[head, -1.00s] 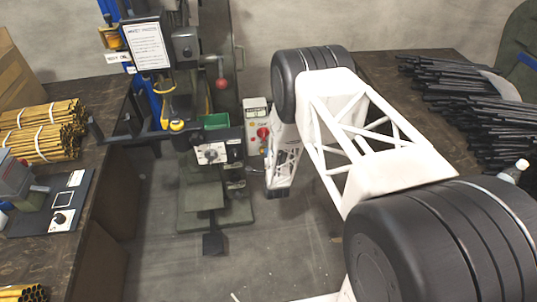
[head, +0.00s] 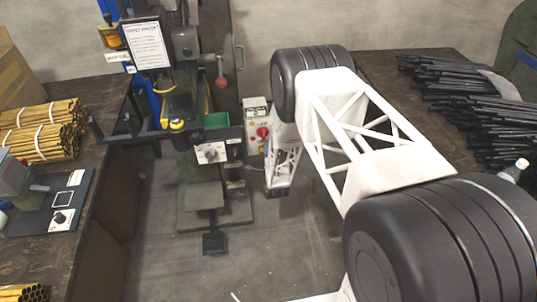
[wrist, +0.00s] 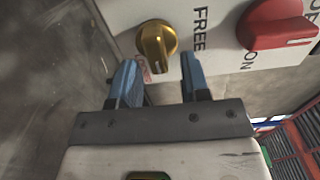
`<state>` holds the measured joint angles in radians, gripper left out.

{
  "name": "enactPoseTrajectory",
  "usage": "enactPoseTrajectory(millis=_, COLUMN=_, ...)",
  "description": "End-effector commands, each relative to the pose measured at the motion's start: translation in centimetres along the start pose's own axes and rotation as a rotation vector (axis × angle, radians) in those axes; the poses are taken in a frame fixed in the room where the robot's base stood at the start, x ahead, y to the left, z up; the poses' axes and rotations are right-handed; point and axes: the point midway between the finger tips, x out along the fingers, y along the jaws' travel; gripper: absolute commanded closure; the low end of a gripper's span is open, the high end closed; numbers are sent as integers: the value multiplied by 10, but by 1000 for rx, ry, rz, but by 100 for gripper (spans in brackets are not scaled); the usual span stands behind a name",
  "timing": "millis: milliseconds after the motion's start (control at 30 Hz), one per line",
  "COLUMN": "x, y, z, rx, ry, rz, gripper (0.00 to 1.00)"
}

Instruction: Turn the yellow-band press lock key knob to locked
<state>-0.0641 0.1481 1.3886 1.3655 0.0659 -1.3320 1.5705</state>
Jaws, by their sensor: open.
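A gold key knob (wrist: 157,40) sits on a white panel in the wrist view. Its raised grip points down the picture, toward my gripper. The word FREE is printed to its right, and a red label, partly hidden by the left finger, is below it. My gripper (wrist: 158,80) is open, its two blue fingers apart and empty. The fingertips are just below the knob, one to each side; contact cannot be seen. The head view shows the green press (head: 190,100) and the grey control box (head: 255,115) beside it. My gripper cannot be made out clearly there.
A red switch (wrist: 275,22) marked ON is right of the gold knob on the same panel. Tables with yellow tubes (head: 40,135) and black rods (head: 465,100) flank the press. Grey floor (head: 250,255) in front is mostly clear.

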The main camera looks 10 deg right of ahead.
Motion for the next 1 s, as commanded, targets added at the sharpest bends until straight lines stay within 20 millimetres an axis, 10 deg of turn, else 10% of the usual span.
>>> enactPoseTrajectory(millis=1000, x=-78, y=0, z=0, rx=0, ry=0, rz=0, gripper=57)
